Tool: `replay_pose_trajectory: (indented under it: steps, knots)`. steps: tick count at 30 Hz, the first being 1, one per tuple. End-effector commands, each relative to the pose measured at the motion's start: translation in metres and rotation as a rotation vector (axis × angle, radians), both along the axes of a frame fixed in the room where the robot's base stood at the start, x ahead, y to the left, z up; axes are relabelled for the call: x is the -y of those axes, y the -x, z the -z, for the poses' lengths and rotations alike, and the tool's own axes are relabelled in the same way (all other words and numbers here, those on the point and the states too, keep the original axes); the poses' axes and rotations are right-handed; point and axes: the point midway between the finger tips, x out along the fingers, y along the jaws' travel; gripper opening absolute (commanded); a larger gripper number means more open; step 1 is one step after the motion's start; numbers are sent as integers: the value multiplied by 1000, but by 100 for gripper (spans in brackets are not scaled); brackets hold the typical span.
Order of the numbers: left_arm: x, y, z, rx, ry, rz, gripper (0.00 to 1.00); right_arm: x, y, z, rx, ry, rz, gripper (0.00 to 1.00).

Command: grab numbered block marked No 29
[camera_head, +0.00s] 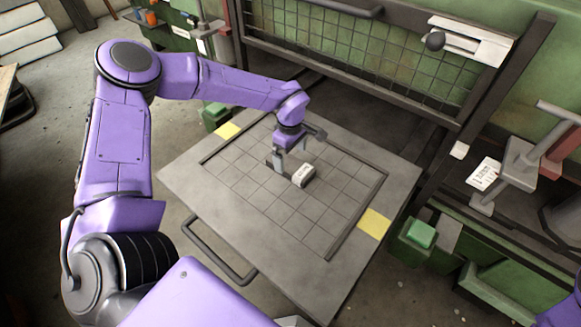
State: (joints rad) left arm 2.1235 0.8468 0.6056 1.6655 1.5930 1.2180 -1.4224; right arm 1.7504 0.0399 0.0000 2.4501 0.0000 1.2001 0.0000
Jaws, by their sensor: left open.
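A small whitish block (303,176) with dark marking on it lies on the gridded grey table (362,278). The marking is too small to read, so I cannot tell its number. My left gripper (292,160) is open and points down just behind and to the left of the block. One finger is close to the block's left end, and I cannot tell whether it touches. My right gripper is not in view; only a bit of purple arm shows at the bottom right corner.
Yellow patches (374,223) mark the table's sides, and a bar handle (217,255) sticks out at its front left. A mesh guard (350,55) stands behind. A green button box (421,233) is at the right. The rest of the grid is clear.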

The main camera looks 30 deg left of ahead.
Motion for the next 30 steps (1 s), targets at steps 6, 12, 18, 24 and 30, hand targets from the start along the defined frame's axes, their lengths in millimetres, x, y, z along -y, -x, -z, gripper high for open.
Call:
replay_pose_trajectory:
  steps: [6,12,18,24,30]
  knots:
    - [1,2,39,-3,-2,0,100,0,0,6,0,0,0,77]
    - [1,2,43,-2,-2,0,100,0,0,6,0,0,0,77]
    - [1,2,43,-2,-2,0,58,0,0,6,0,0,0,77]
    - [2,2,42,-1,-2,0,29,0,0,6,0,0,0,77]
    - [2,1,36,1,-1,0,29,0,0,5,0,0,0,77]
